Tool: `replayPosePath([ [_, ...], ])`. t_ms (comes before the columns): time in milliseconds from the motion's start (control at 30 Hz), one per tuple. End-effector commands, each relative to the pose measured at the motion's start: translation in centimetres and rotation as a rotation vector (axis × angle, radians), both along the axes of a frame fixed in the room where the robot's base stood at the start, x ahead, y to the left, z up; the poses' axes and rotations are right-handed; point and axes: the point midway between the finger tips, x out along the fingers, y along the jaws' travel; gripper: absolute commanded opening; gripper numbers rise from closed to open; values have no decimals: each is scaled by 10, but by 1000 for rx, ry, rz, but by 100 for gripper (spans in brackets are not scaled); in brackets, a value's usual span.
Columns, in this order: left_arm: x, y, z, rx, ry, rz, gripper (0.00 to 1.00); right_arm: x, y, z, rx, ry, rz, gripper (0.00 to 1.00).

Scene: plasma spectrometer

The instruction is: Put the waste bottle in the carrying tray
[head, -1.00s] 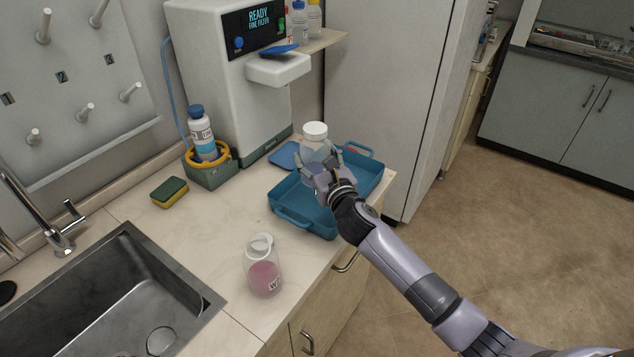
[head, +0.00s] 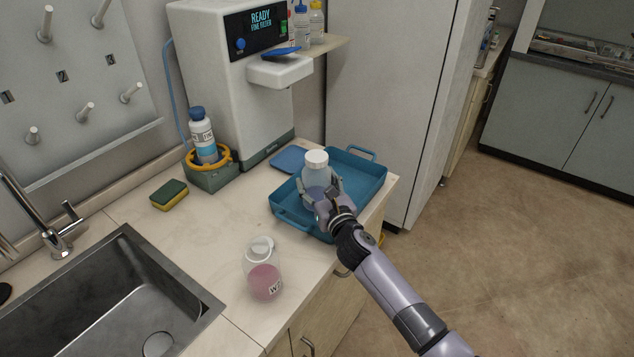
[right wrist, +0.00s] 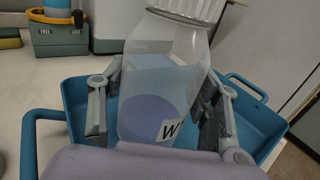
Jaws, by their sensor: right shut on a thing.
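My right gripper (head: 322,196) is shut on a clear bottle (head: 316,172) with a white cap and pale bluish liquid. The bottle is upright, over or inside the blue carrying tray (head: 365,185). Its base is hidden, so I cannot tell if it touches the tray floor. In the right wrist view, the bottle (right wrist: 160,85) stands between both fingers (right wrist: 158,115), with a partly hidden label starting with W; the tray wall (right wrist: 78,105) shows around it. A second bottle with pink liquid (head: 263,280), also with a W label, stands on the counter. My left gripper is out of view.
The sink (head: 110,300) lies at the left front. A sponge (head: 169,195) and a green holder with a blue-capped bottle (head: 203,135) stand behind. The white spectrometer (head: 225,90) stands at the back. Bare counter lies between sponge and tray.

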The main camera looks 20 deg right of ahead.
Motion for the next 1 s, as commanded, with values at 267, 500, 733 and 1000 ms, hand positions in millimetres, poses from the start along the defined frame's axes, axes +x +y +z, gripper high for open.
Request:
replayPosePath([
  [267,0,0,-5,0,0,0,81,0,0,-9,0,1,0,22],
  [500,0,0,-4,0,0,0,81,-1,0,-13,-1,9,0,69],
  [733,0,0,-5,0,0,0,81,-2,0,-16,-1,14,0,78],
  [1000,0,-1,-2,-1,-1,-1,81,-2,1,-11,0,14,1,78],
])
